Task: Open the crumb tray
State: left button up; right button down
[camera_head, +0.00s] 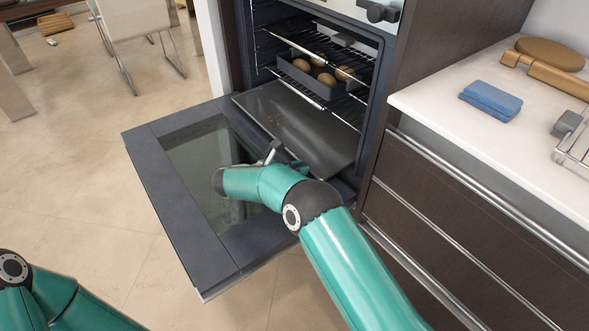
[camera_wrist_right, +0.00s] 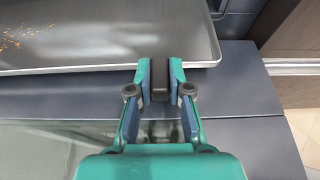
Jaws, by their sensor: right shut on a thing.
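The crumb tray (camera_head: 312,137) is a flat dark metal sheet with a few orange crumbs. It sticks out of the lower part of the oven, above the open door (camera_head: 165,210). My right gripper (camera_head: 280,152) is at the tray's front edge. In the right wrist view, the tray (camera_wrist_right: 110,40) lies beyond my right gripper (camera_wrist_right: 160,82), whose fingers are closed on a small dark block (camera_wrist_right: 159,80), seemingly the tray's handle, at the front rim. My left arm shows at the bottom left of the head view; its gripper is out of view.
A dark pan with several round brown items (camera_head: 320,72) sits on a wire rack above the tray. A white counter (camera_head: 450,95) with a blue sponge (camera_head: 490,100) and a wooden-topped item (camera_head: 550,53) is to the right. Open tiled floor (camera_head: 90,160) lies left.

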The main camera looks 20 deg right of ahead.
jog(key=a, duration=0.1)
jog(key=s+a, duration=0.2)
jog(key=a, duration=0.1)
jog(key=shift+a+f, duration=0.1)
jog(key=shift+f, duration=0.05)
jog(key=c, duration=1.1)
grip_release()
jog(key=shift+a, duration=0.1)
jog(key=shift+a+r, duration=0.2)
jog(key=shift+r, duration=0.05)
jog(key=shift+v, duration=3.4)
